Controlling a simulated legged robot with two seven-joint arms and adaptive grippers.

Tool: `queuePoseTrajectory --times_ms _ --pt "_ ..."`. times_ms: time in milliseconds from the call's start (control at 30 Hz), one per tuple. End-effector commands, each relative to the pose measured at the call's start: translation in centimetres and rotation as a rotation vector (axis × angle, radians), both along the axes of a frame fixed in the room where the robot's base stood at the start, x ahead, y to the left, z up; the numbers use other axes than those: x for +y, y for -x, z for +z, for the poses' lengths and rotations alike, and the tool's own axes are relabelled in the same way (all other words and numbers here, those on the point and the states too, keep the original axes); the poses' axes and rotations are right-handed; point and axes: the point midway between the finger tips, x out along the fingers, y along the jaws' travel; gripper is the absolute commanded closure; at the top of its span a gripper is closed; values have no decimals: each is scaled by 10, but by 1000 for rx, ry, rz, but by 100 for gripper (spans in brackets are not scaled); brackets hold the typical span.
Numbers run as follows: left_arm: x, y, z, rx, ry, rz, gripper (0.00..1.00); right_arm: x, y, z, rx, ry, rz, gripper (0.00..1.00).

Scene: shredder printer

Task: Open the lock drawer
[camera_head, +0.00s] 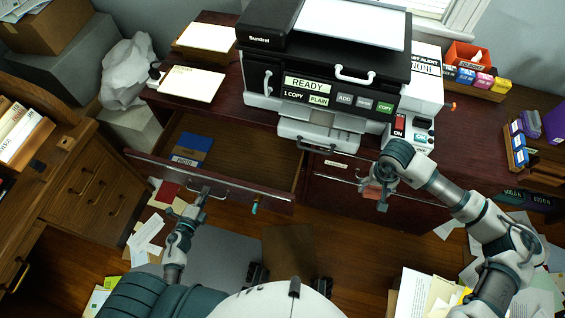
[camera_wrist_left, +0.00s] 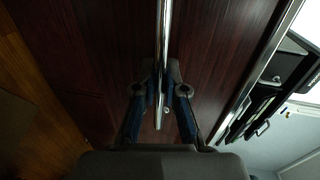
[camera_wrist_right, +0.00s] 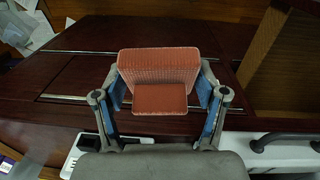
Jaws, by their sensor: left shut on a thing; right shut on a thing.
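A dark red-brown drawer (camera_head: 137,157) at the left of the desk is pulled out, with a blue item (camera_head: 192,148) inside. A long metal handle (camera_head: 235,186) runs along its front; it also shows in the left wrist view (camera_wrist_left: 163,40). My left gripper (camera_head: 204,194) is shut on this handle; its fingers (camera_wrist_left: 161,90) straddle the bar. My right gripper (camera_head: 377,193) is shut on a salmon-coloured ribbed block (camera_wrist_right: 158,68), in front of the closed right drawers (camera_head: 335,170).
A printer (camera_head: 335,75) with a lit panel stands on the desk, beside a device with a red switch (camera_head: 400,122). A wooden cabinet (camera_head: 75,185) stands at the left. Papers (camera_head: 148,235) and (camera_head: 425,290) litter the floor on both sides.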

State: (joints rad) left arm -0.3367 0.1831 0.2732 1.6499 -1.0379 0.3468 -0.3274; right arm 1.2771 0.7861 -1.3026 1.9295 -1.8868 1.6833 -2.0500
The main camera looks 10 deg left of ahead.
Motion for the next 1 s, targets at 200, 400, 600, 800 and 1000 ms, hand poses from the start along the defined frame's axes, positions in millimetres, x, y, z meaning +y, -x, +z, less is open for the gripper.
queuePoseTrajectory --times_ms 200,400,600,800,1000 --pt "4 45 -4 9 -1 4 100 0 0 -1 0 0 0 84" --pt "5 67 -3 8 -1 3 100 0 0 -2 1 0 0 84" --pt "6 76 -3 7 -1 2 100 0 0 -2 1 0 0 84" --pt "6 76 -3 7 -1 2 100 0 0 -2 1 0 0 84" --pt "6 76 -3 7 -1 2 77 0 0 -2 1 0 0 84"
